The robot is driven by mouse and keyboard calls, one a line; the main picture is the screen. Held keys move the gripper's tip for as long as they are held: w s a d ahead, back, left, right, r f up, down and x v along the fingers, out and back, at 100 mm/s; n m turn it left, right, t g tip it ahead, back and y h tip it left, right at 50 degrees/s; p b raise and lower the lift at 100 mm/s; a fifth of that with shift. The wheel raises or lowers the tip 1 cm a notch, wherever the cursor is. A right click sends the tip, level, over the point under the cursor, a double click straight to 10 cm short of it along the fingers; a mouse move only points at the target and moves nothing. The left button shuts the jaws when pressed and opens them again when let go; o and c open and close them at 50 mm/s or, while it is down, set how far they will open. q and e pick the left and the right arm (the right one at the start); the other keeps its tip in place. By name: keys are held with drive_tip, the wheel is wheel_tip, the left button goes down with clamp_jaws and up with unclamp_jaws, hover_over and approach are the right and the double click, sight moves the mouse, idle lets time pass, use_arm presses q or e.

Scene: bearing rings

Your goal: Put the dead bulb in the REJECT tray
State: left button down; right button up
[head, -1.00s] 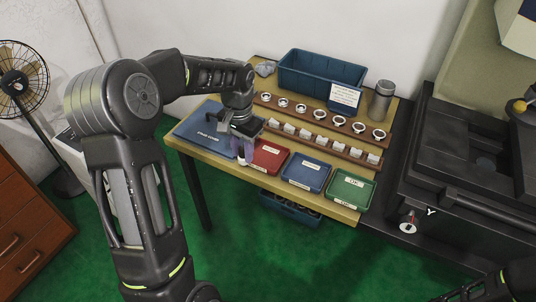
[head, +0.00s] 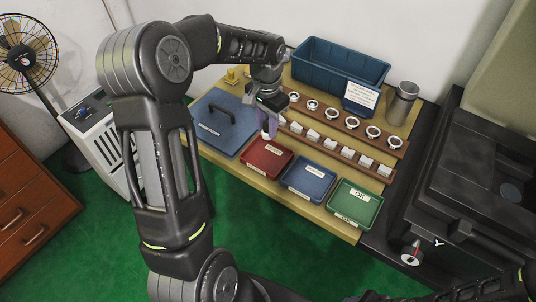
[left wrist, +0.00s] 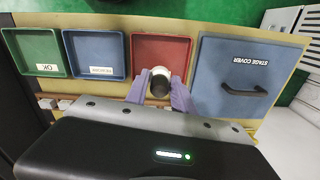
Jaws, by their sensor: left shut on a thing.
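My left gripper (head: 267,124) is shut on a small bulb (left wrist: 160,82), which shows a white rim and dark centre between the purple fingers in the left wrist view. In the head view the bulb's white tip (head: 266,135) points down at the back left corner of the red tray (head: 262,162). The red tray also shows in the left wrist view (left wrist: 150,48) and looks empty. Its label is too small to read. Only dark parts of my right arm show at the bottom right of the head view; its jaws are unclear.
An empty blue tray (head: 306,181) and an empty green tray (head: 355,204) marked OK stand to the right. A blue stage cover (head: 215,132) with a handle lies left. Behind are racks with rings (head: 352,122) and white blocks (head: 330,146), a blue bin (head: 340,68) and a metal flask (head: 401,103).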

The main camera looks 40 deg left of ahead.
use_arm(q)
wheel_tip(320, 180, down, 6)
drive_tip(key=shift+f, duration=0.1)
drive_tip(key=shift+f+p, duration=0.5)
drive_tip(key=shift+f, duration=1.3)
drive_tip(key=shift+f, duration=0.2)
drive_tip(key=c, duration=1.1)
unclamp_jaws()
drive_tip(key=shift+o, duration=0.2)
drive_tip(key=shift+r, duration=0.15)
wheel_tip(320, 180, up, 12)
drive_tip(key=shift+r+b, duration=0.1)
drive_tip(key=shift+b, duration=0.3)
